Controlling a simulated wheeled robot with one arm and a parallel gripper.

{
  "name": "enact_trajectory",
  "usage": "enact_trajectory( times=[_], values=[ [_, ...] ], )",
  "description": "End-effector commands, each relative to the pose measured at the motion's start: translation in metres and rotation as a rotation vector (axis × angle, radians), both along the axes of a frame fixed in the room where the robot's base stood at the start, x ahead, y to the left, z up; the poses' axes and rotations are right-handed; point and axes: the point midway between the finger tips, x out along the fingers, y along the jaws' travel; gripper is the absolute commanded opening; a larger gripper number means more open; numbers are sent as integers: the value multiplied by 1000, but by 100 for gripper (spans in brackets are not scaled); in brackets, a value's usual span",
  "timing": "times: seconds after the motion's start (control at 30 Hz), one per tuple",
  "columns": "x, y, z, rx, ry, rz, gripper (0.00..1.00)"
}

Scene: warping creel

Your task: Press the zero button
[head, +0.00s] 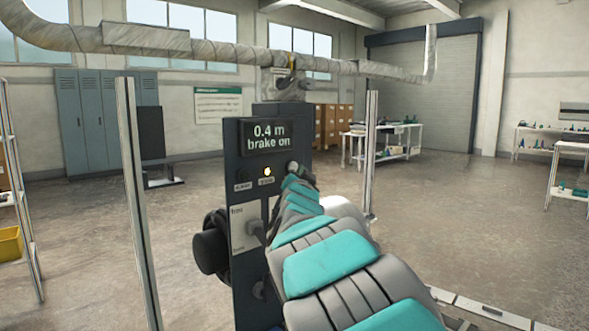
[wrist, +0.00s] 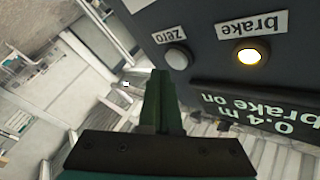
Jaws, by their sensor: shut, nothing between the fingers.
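The zero button (wrist: 177,58) is a pale round button under a white "zero" label in the upside-down wrist view. The lit brake button (wrist: 248,55) is beside it and also glows in the head view (head: 267,172). My gripper (wrist: 161,78) is shut and empty, its fingertips just beside the zero button near the panel edge. I cannot tell whether they touch the panel.
A display (head: 268,136) on the panel reads "0.4 m brake on". A lever (head: 255,230) sits in a pale plate below the buttons. Metal posts (head: 138,200) stand either side. Open floor lies to the right, before a bench (head: 385,150).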

Motion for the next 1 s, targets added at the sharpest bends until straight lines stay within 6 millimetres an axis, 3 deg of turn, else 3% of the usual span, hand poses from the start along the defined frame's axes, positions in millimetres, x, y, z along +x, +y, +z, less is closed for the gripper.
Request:
enact_trajectory(
  times=[1.0],
  values=[
    [6,5,-1,0,1,0,0]
  ],
)
